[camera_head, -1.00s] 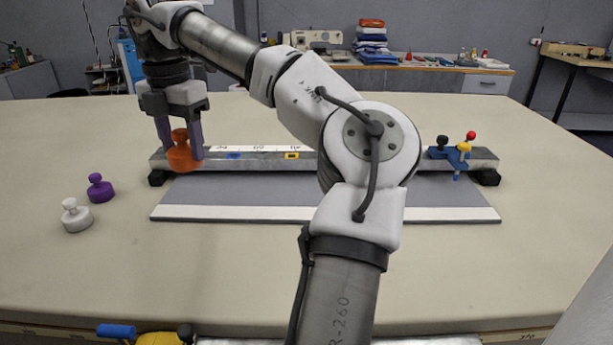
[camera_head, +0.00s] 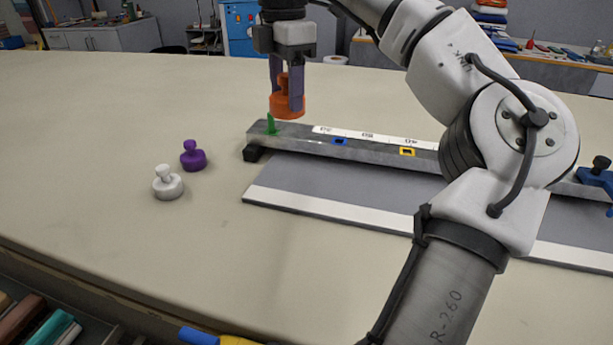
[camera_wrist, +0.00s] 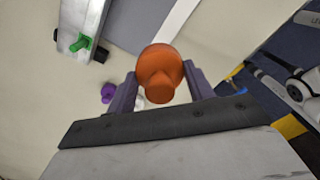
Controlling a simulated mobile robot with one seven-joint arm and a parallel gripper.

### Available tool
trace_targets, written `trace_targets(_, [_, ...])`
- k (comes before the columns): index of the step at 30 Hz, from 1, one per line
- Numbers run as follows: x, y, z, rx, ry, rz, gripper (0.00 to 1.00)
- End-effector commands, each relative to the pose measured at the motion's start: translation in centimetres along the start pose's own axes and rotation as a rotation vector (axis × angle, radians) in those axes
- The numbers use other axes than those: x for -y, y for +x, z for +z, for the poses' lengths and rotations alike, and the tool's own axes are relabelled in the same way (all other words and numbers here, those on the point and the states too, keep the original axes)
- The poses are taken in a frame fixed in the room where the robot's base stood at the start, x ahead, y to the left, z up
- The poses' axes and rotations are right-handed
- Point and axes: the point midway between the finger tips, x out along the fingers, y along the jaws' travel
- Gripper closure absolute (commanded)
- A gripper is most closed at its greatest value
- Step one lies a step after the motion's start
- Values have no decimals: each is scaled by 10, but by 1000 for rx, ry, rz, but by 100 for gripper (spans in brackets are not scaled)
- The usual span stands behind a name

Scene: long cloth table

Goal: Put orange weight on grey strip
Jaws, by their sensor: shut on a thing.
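My gripper (camera_head: 287,92) is shut on the orange weight (camera_head: 287,106). It holds the weight upright in the air by the left end of a metal rail; the exact height is unclear. In the wrist view the orange weight (camera_wrist: 160,72) sits between the two fingers. The flat grey strip (camera_head: 345,182), with a white front band, lies on the table in front of the rail. It also shows in the wrist view (camera_wrist: 132,25). My arm hides part of the strip's right side.
The metal rail (camera_head: 300,137) carries a green piece (camera_head: 270,124), blue and yellow frames, and a blue clamp (camera_head: 597,178) at right. A purple weight (camera_head: 193,156) and a white weight (camera_head: 168,184) stand left of the strip. The table around them is clear.

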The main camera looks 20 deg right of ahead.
Motion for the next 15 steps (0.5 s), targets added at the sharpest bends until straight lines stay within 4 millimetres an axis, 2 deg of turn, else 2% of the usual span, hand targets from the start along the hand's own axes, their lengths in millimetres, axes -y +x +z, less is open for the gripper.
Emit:
trace_targets(1, [0,15,1,-2,-2,-1,98])
trace_targets(9, [0,78,0,-3,-4,0,98])
trace_targets(15, [0,117,0,-3,-3,2,98])
